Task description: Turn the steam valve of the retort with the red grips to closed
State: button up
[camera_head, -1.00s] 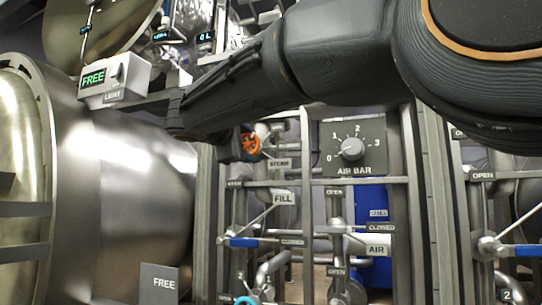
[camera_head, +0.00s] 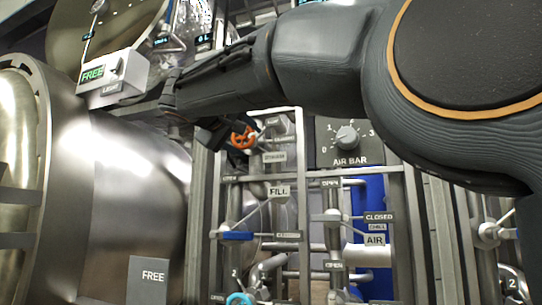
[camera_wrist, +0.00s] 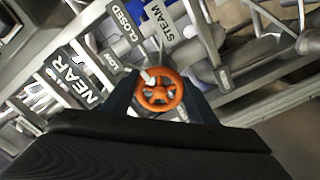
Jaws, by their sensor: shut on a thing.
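The steam valve is an orange handwheel (camera_wrist: 160,91) with a pale pointer, seen in the wrist view between my fingers. A STEAM label (camera_wrist: 168,20) and a CLOSED label (camera_wrist: 124,24) are beside it. My gripper (camera_wrist: 158,97) is shut on the handwheel, one finger on each side. In the head view the orange handwheel (camera_head: 242,137) shows at the end of my arm, partly hidden by my gripper (camera_head: 226,134). Its labels there are too small to read surely. Red grips on a retort are not visible.
A large steel retort (camera_head: 140,190) with a FREE sign (camera_head: 149,283) stands at the left.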

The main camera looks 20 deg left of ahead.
jog(key=shift+o, duration=0.2)
jog(key=shift+a+m+b, duration=0.1)
jog(key=shift+m+b, duration=0.25)
jog(key=shift+m, duration=0.35)
jog(key=o, duration=1)
jog(key=shift+o, duration=0.2)
jog(key=shift+s, duration=0.15)
jog(key=s+p, duration=0.1)
jog(key=s, duration=0.6)
jog(key=shift+s+a+p, duration=0.3)
